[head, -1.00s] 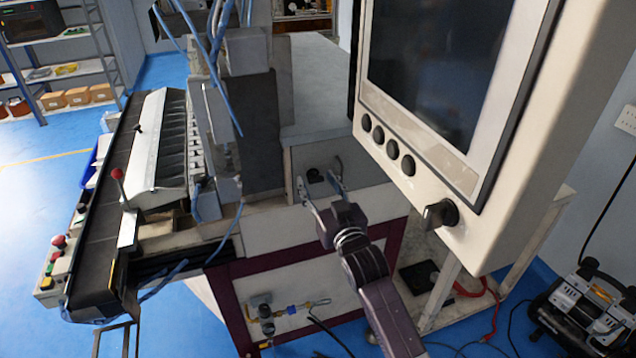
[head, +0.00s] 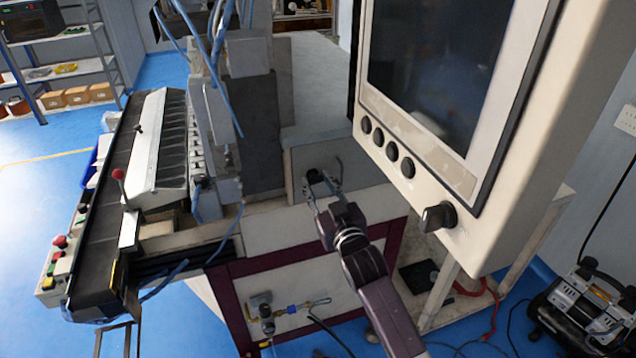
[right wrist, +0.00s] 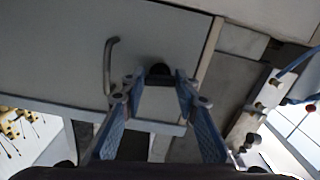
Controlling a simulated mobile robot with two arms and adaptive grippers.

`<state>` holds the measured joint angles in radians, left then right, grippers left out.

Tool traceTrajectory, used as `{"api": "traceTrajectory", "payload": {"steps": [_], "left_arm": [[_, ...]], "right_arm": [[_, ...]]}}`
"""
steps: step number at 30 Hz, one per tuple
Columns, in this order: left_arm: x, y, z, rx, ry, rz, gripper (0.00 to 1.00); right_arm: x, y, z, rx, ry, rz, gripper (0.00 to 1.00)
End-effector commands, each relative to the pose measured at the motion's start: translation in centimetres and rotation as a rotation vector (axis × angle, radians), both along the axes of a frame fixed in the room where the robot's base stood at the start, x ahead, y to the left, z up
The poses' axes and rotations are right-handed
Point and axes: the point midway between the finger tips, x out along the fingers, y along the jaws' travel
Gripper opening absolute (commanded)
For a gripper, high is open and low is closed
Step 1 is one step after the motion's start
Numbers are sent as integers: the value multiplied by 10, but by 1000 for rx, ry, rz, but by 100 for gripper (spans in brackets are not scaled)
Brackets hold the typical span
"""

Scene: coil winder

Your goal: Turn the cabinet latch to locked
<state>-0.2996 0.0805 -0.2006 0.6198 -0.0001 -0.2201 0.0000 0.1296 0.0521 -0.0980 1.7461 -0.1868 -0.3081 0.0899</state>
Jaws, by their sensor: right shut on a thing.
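The cabinet latch is a small black knob (head: 313,176) on a grey cabinet panel (head: 298,162) below and left of the big screen. In the right wrist view the black latch (right wrist: 160,70) sits between my fingertips, its lower part partly hidden. My right gripper (head: 323,187) reaches the panel from below and is shut on the latch; it also shows in the right wrist view (right wrist: 159,82). The latch's exact turn angle is hard to read. My left gripper is not in view.
A bent metal handle (right wrist: 109,66) is on the same panel, close beside the latch. The large screen housing (head: 500,215) with black knobs overhangs right of my right arm. A conveyor-like rail (head: 95,235) stands to the left.

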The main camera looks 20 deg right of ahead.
Motion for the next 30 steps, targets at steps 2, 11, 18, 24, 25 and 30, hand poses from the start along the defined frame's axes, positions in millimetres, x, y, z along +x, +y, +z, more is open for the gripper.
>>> {"api": "traceTrajectory", "payload": {"steps": [2,11,18,24,25,30], "left_arm": [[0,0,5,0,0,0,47],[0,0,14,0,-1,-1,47],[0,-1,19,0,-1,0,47],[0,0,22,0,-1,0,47],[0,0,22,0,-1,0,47],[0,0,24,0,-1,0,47]], "right_arm": [[0,0,2,-62,-2,1,4],[0,0,2,-343,-12,1,4],[0,0,1,-571,-20,1,4],[0,0,1,-760,-27,1,4],[0,0,1,-789,-28,1,4],[0,0,1,-950,-33,1,4]]}}
